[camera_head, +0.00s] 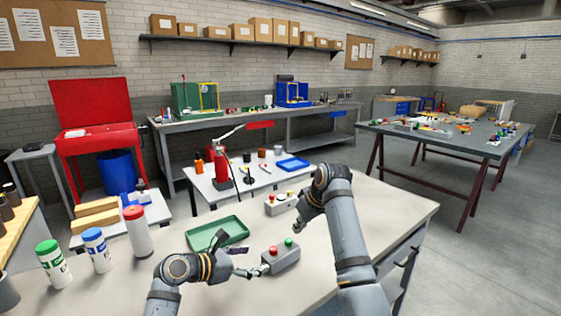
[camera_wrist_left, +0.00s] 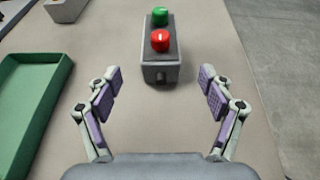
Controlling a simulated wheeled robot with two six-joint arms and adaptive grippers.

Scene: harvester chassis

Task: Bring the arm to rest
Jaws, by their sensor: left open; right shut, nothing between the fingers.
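My left gripper (camera_head: 250,262) is low over the near table, just left of a grey box (camera_head: 282,260) with a red and a green button. In the left wrist view my left gripper (camera_wrist_left: 161,90) is open and empty. The grey box (camera_wrist_left: 161,58) stands ahead, between the line of its fingers and just beyond the tips, with the red button nearer than the green one. My right gripper (camera_head: 305,208) is shut and empty, further back on the table by a second button box (camera_head: 281,203). Its arm hides part of the table behind it.
A green tray (camera_head: 217,234) lies left of the grey box, close behind my left gripper. Several capped bottles (camera_head: 95,249) stand at the left of the table. A blue tray (camera_head: 293,164) is on a low table behind. The table's right part is clear.

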